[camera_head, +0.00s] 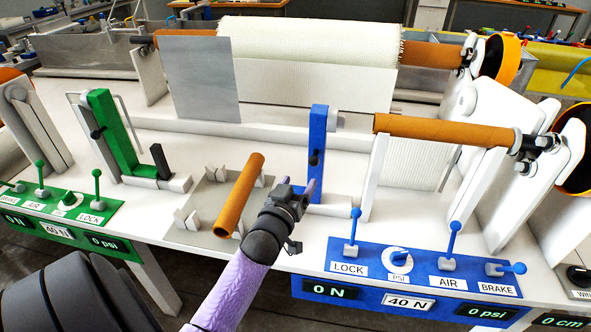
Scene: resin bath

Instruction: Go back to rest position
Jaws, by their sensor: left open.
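My left arm, with a purple sleeve, reaches up from the bottom centre of the head view. Its black gripper (298,190) is open, with nothing seen between its fingers. It is just right of a loose orange-brown tube (240,195) and in front of the blue upright bracket (318,150). The tube lies slanted across a grey plate (192,230) with small white blocks; the arm does not visibly hold it. I cannot tell whether the gripper touches the table or bracket. My right gripper is not in view.
A blue control panel (420,262) with levers is right of my arm; a green one (70,212) is at left.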

